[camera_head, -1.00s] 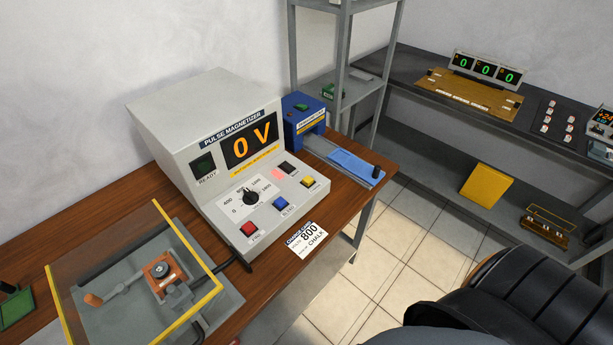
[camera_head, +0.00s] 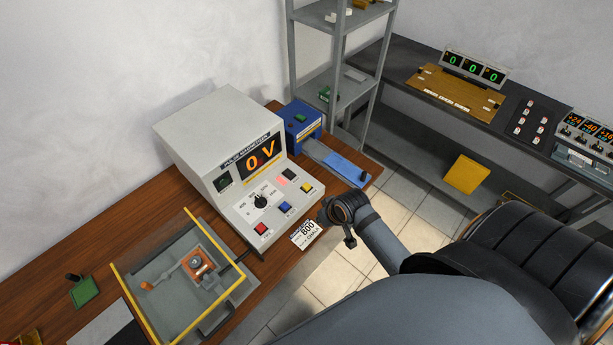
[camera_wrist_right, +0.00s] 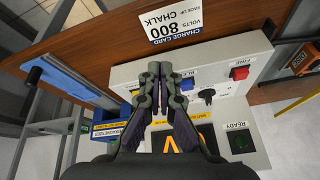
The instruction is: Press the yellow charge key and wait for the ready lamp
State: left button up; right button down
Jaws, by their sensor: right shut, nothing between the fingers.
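The pulse magnetizer (camera_head: 205,125) is a pale grey box on the wooden bench. Its display (camera_head: 261,155) reads 0 V in orange. The yellow key (camera_head: 306,187) is at the right of its sloped panel, beside the blue key (camera_head: 285,208) and the red key (camera_head: 261,228). The ready lamp (camera_head: 222,183) is dark green and looks unlit; it also shows in the right wrist view (camera_wrist_right: 239,143). My right gripper (camera_head: 324,212) is at the panel's right front, near the charge card; its fingers are shut and empty (camera_wrist_right: 160,68) in the wrist view. My left gripper is out of view.
The charge card (camera_head: 305,235) reads 800 volts and lies at the bench's front edge. A blue device (camera_head: 299,118) with a track stands right of the magnetizer. A clear-lidded fixture (camera_head: 180,270) with yellow edges is at the left. A grey rack (camera_head: 375,80) stands behind.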

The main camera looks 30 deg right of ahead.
jog(key=w+r+m+t+y+p, duration=0.1)
jog(key=w+r+t+y, duration=0.1)
jog(key=w+r, duration=0.45)
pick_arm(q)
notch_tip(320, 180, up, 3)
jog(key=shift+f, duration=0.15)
pick_arm(e)
jog(key=m+t, duration=0.2)
jog(key=m, duration=0.1)
send_over(309, 187)
jog(key=shift+r+y, duration=0.1)
jog(key=shift+y, duration=0.3)
jog(key=shift+a, duration=0.1)
notch_tip(309, 187, down, 8)
jog(key=b, duration=0.6)
jog(key=shift+w, duration=0.1)
pick_arm(q)
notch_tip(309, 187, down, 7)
jog(key=shift+b, duration=0.3)
pick_arm(e)
jog(key=shift+f, duration=0.45)
jog(key=shift+f, duration=0.1)
